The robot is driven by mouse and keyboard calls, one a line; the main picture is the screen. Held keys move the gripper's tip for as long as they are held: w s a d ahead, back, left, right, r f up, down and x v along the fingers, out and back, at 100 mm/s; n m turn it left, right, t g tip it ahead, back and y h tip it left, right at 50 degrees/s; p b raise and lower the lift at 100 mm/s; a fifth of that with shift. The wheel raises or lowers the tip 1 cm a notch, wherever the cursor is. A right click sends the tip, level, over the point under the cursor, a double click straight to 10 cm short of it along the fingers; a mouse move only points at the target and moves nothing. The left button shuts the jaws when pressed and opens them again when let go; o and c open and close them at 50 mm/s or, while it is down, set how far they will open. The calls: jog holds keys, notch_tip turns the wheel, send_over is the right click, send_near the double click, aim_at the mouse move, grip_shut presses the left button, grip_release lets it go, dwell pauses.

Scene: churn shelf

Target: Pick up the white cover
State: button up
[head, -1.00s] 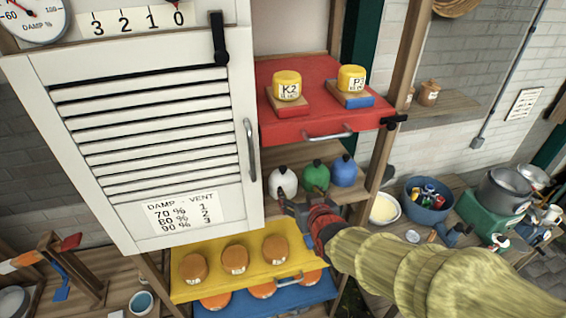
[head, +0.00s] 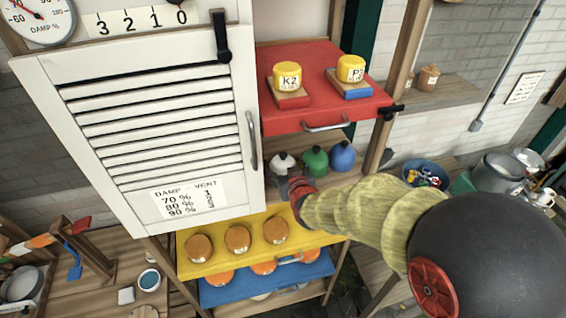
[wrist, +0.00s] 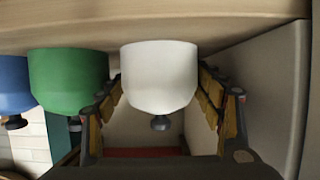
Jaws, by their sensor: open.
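The white cover (head: 283,161) is dome-shaped with a dark knob and stands at the left of a row of three covers on the wooden shelf below the red drawer. My gripper (head: 283,181) is at its front in the head view and hides its lower part. In the wrist view, which looks upside down, the white cover (wrist: 160,75) sits between the two open fingers of my gripper (wrist: 161,92). A finger is on each side of it. I cannot tell whether either finger touches it.
The green cover (wrist: 68,80) is close beside the finger on its side; the blue cover (head: 342,156) is beyond it. The red drawer (head: 322,90) juts out above. The louvred white door (head: 150,130) stands to the left, and the yellow drawer (head: 257,255) juts out below.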

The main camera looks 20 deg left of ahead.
jog(key=shift+w+a+f, duration=0.2)
jog(key=shift+w, duration=0.1)
jog(key=c, duration=0.8)
